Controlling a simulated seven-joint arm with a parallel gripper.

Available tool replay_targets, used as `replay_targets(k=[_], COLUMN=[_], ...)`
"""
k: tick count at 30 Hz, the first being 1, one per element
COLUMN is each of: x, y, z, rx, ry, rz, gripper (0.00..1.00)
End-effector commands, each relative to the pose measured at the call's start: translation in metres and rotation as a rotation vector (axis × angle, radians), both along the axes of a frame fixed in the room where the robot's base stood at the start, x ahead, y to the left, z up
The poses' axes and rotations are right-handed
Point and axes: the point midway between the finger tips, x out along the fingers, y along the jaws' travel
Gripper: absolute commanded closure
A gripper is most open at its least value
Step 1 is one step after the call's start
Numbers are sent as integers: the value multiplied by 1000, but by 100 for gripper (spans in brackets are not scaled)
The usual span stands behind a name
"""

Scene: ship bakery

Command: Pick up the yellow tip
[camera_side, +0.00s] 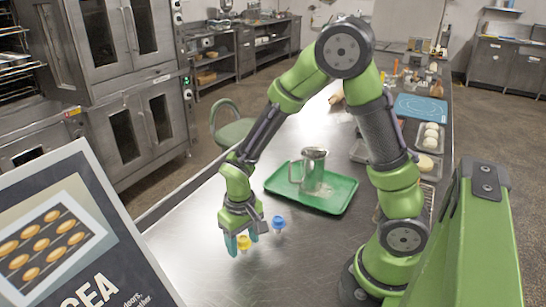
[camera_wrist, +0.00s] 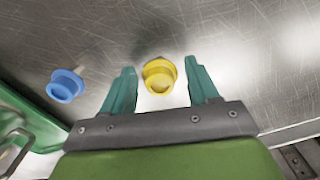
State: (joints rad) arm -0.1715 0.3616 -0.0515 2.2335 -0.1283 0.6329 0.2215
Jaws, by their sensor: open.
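The yellow tip (camera_wrist: 160,74) lies between the two teal fingers of my gripper (camera_wrist: 165,85) in the wrist view, nearer the left finger, with a gap to the right finger. In the side view the yellow tip (camera_side: 243,243) shows beside the fingers of my gripper (camera_side: 244,240), low over the steel table. My gripper is open and points down. A blue tip (camera_wrist: 65,85) is to the left in the wrist view. In the side view the blue tip (camera_side: 278,223) stands just right of my gripper.
A green tray (camera_side: 345,200) with a metal pitcher (camera_side: 313,170) on it is behind my gripper. A framed sign (camera_side: 75,235) stands at the front left. Dough balls (camera_side: 430,137) and a blue mat (camera_side: 420,107) are further back. The table left of my gripper is clear.

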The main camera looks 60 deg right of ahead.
Motion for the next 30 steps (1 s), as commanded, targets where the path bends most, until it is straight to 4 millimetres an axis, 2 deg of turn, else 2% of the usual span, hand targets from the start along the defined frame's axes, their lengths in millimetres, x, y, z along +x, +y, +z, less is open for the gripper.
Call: replay_targets(k=[4, 12, 14, 20, 23, 30], x=[0, 0, 0, 0, 1, 1], y=[0, 0, 0, 0, 0, 0], z=[0, 0, 0, 1, 8, 54], rx=[0, 0, 0, 0, 1, 2], ry=[0, 1, 0, 0, -2, -8], rz=[0, 0, 0, 0, 1, 1], gripper=[42, 83, 90, 91, 91, 91])
